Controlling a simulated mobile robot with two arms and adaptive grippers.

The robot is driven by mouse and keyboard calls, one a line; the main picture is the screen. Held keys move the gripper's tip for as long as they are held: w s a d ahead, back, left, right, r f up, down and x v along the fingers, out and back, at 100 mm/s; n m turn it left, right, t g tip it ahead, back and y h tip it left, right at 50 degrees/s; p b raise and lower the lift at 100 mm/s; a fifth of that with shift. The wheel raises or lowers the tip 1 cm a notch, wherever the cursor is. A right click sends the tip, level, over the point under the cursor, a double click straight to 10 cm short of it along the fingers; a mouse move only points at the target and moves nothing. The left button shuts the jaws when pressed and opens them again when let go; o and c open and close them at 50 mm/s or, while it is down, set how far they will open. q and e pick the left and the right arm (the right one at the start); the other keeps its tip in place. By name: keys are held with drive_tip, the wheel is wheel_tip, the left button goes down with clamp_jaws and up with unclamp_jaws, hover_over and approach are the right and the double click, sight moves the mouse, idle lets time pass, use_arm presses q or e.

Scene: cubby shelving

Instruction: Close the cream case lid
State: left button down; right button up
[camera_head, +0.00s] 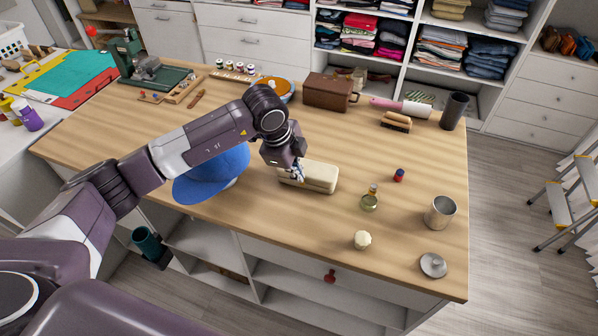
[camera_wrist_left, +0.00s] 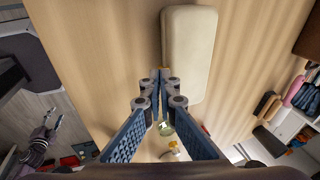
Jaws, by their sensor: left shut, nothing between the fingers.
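The cream case (camera_head: 322,178) lies on the wooden table, long and rounded. Its lid looks down flat, but I cannot make out a seam or gap. In the left wrist view the case (camera_wrist_left: 188,50) shows its smooth cream top. My left gripper (camera_head: 298,174) is shut and empty at the case's left part in the head view. In the left wrist view its fingertips (camera_wrist_left: 161,72) meet beside the case's edge; I cannot tell whether they touch it. What seems to be my right gripper (camera_wrist_left: 48,122) shows small in the left wrist view, too small to read its jaws.
A blue cap (camera_head: 212,175) lies left of the case, under my left arm. A glass bottle (camera_head: 370,199), a small blue-red object (camera_head: 399,175), a cream knob-like item (camera_head: 362,240) and a metal cup (camera_head: 440,212) stand to the right. A brown box (camera_head: 328,93) is behind.

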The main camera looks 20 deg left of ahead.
use_arm(q)
drive_tip(key=shift+x, duration=1)
drive_tip(key=shift+s+f+b, duration=0.1)
drive_tip(key=shift+f+b, duration=0.55)
drive_tip(key=shift+f, duration=0.05)
drive_tip(key=shift+s, duration=0.25)
